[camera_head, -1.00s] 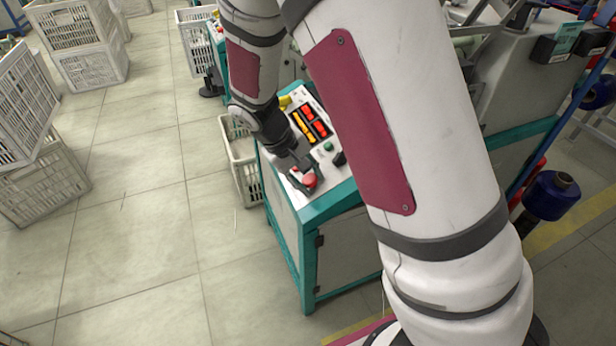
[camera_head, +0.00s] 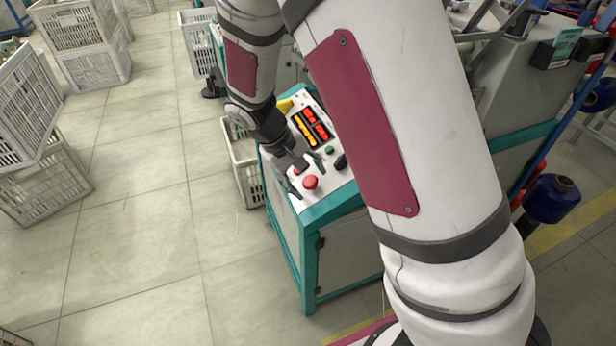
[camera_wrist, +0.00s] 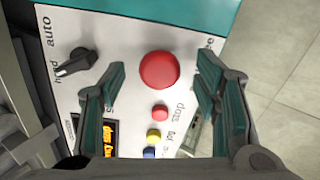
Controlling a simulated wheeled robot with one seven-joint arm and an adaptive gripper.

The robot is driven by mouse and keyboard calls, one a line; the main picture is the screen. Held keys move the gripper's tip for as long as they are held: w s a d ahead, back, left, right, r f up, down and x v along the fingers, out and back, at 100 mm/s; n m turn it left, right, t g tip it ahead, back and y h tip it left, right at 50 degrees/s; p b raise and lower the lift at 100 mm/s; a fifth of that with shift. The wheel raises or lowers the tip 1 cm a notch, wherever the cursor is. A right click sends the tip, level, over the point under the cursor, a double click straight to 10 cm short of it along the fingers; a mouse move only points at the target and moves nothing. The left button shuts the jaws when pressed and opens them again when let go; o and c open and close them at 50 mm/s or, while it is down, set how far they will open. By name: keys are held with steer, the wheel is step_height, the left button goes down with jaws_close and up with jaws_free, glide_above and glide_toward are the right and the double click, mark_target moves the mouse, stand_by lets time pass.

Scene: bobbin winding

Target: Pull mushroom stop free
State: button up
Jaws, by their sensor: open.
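The red mushroom stop (camera_head: 310,182) stands on the light sloped control panel near its front edge. In the wrist view the mushroom stop (camera_wrist: 159,70) is a large round red cap, ahead of and between the two fingers. My gripper (camera_head: 306,176) is open just behind the cap, with its fingers spread. In the wrist view my gripper (camera_wrist: 158,82) has green-padded fingers left and right of the cap, with clear gaps and no contact seen. The stem under the cap is hidden.
A black hand/auto knob (camera_wrist: 75,66) is left of the stop. Small red (camera_wrist: 160,112), yellow (camera_wrist: 153,136) and blue (camera_wrist: 149,153) buttons sit below it. Lit displays (camera_head: 311,128) are farther up the panel. A white crate (camera_head: 243,165) stands beside the teal cabinet (camera_head: 310,245).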

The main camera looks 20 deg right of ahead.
steer(key=p+v, duration=0.4)
steer(key=v, duration=0.3)
steer(key=shift+p, duration=0.3)
steer(key=shift+d, duration=0.1)
stand_by(0.3)
steer(key=s+d+r+m+y, duration=0.2)
steer(key=s+d+r+y, duration=0.15)
steer(key=s+r, duration=1.15)
steer(key=s+r+y, duration=0.1)
steer(key=s+r, duration=0.1)
steer(key=s, duration=0.7)
steer(key=s+r, duration=0.2)
steer(key=s, duration=0.6)
step_height(320, 180, up, 20)
steer(key=a+t+p, duration=0.1)
steer(key=t+p, duration=0.3)
steer(key=p, duration=1.4)
steer(key=shift+a+r+p, duration=0.15)
steer(key=shift+r+p, duration=0.05)
steer(key=shift+p, duration=0.15)
steer(key=shift+s+y, duration=0.1)
steer(key=shift+y, duration=0.15)
